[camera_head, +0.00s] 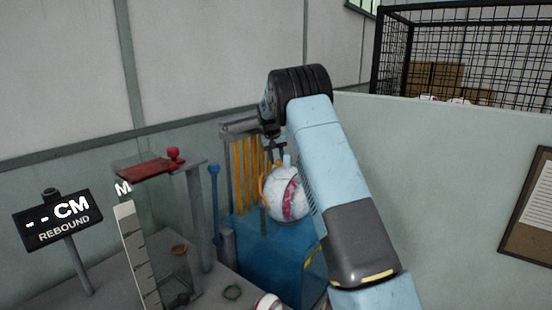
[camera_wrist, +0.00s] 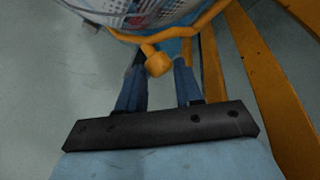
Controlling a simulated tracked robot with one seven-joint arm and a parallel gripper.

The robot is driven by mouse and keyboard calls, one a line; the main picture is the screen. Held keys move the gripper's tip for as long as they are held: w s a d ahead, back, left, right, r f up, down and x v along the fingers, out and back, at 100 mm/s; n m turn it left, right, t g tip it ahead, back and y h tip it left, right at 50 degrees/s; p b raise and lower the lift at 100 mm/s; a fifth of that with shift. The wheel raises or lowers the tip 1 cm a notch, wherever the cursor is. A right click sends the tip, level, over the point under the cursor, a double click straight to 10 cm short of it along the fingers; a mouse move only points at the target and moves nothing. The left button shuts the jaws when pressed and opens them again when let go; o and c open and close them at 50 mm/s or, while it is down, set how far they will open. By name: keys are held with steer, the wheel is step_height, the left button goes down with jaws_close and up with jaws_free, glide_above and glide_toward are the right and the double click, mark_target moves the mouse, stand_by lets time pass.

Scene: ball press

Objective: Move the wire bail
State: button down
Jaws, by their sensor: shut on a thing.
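The wire bail is a thin orange wire (camera_head: 263,187) at the left side of a large white ball with a red patch. In the wrist view the orange wire bail (camera_wrist: 205,43) curves along the ball's edge, and its rounded knob sits between my fingertips. My gripper (camera_head: 279,155) points down just above the ball and is shut on the bail's knob; the wrist view shows its two blue fingers (camera_wrist: 159,78) on either side. The ball (camera_head: 290,196) also fills the top of the wrist view (camera_wrist: 140,14). My arm hides part of the ball's right side.
Orange slats (camera_head: 243,165) stand upright close behind and left of the ball, over a blue surface (camera_head: 262,262). A blue rod with a knob (camera_head: 214,190), a red-topped stand (camera_head: 150,167) and a REBOUND sign (camera_head: 58,220) are at left. A pale panel (camera_head: 440,190) bounds the right.

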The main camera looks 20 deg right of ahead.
steer(key=shift+w+a, duration=0.1)
steer(key=shift+a, duration=0.15)
steer(key=c, duration=1)
jaws_free()
steer(key=shift+c, duration=0.2)
steer(key=shift+o, duration=0.9)
steer(key=shift+d, duration=0.1)
steer(key=v, duration=1.3)
steer(key=shift+r, duration=0.35)
